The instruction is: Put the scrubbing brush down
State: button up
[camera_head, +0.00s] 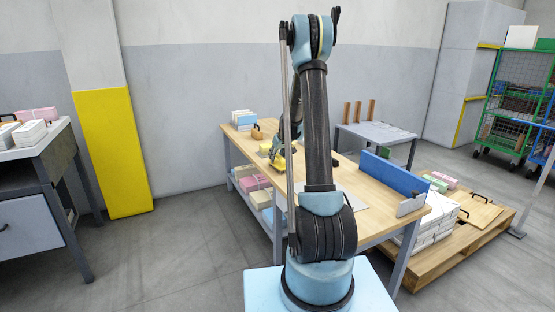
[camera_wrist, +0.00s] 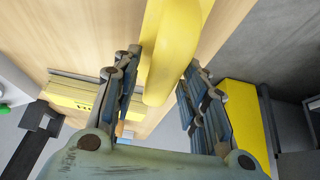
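The scrubbing brush (camera_wrist: 172,50) is yellow. In the wrist view its rounded handle runs from the top edge down between my two fingers. My gripper (camera_wrist: 163,62) has a finger close against each side of it and appears shut on it. In the head view the brush (camera_head: 279,162) shows as a small yellow shape below my gripper (camera_head: 276,153), over the left part of the wooden table (camera_head: 350,188). My arm hides part of that area. I cannot tell whether the brush touches the tabletop.
A blue upright panel (camera_head: 394,172) stands along the table's right side. White-and-blue stacks (camera_head: 243,119) are at its far left corner. Bundles lie on the lower shelf (camera_head: 252,184). A wooden pallet (camera_head: 462,239) with stacks lies right.

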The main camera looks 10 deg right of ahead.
jog(key=v, duration=1.2)
jog(key=s+a+r+g, duration=0.1)
jog(key=s+r, duration=0.1)
jog(key=s, duration=0.5)
jog(key=s+a+r, duration=0.1)
jog(key=s+r, duration=0.2)
jog(key=s, duration=0.3)
jog(key=s+f+m+g, duration=0.1)
jog(key=s+f, duration=0.1)
jog(key=s, duration=1)
jog(key=s+f+m+h, duration=0.1)
jog(key=s+f, duration=0.2)
jog(key=s, duration=1)
jog(key=s+f+m+g, duration=0.1)
jog(key=s+f, duration=0.2)
jog(key=s, duration=0.9)
jog(key=shift+s+d+f+g+h, duration=0.2)
jog(key=shift+s+d+g+h, duration=0.1)
jog(key=shift+h, duration=0.1)
